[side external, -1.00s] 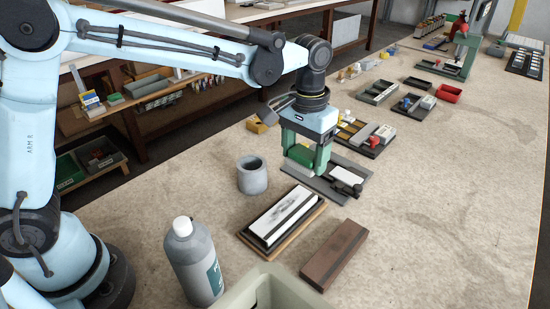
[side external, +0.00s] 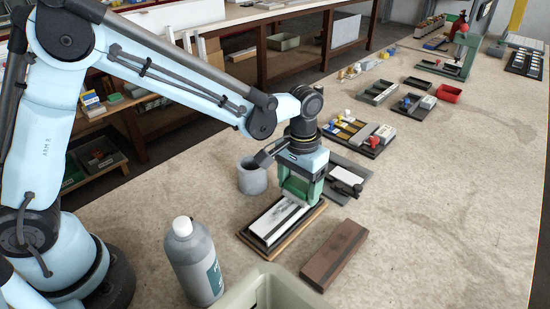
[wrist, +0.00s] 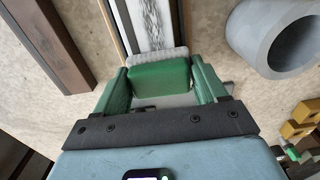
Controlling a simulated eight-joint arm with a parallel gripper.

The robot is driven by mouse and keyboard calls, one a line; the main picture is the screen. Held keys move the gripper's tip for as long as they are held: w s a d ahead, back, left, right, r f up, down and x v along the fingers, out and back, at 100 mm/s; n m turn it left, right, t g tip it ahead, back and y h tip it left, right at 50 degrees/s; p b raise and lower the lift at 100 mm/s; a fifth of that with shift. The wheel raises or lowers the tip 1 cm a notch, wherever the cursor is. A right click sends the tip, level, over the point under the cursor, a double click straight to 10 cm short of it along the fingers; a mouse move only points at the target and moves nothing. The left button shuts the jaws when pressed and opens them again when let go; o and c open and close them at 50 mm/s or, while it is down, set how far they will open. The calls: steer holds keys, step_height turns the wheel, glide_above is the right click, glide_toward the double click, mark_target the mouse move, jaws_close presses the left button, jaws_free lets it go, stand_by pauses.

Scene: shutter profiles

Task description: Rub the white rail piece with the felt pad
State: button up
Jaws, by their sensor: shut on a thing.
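The white rail piece (side external: 275,222) lies in a dark holder on a wooden base, with grey smudges along its upper face. It also shows in the wrist view (wrist: 150,22), running away from my gripper. My gripper (side external: 300,190) is over the far end of the rail piece, pointing down. In the wrist view my gripper's green fingers (wrist: 162,84) are shut on the felt pad (wrist: 160,75), a green block with a pale felt edge. The pad overlaps the near end of the rail in that view. I cannot tell whether felt and rail touch.
A grey cylindrical cup (side external: 252,178) stands left of the rail holder. A brown block (side external: 336,255) lies to its right. A grey bottle (side external: 195,265) and a pale bin (side external: 236,296) are at the front. A dark tray (side external: 366,165) lies behind my gripper.

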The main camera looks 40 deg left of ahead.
mark_target(263, 227)
steer(key=shift+s, duration=5.5)
steer(key=shift+w, duration=6.15)
steer(key=shift+s+r, duration=0.1)
steer(key=shift+r, duration=4)
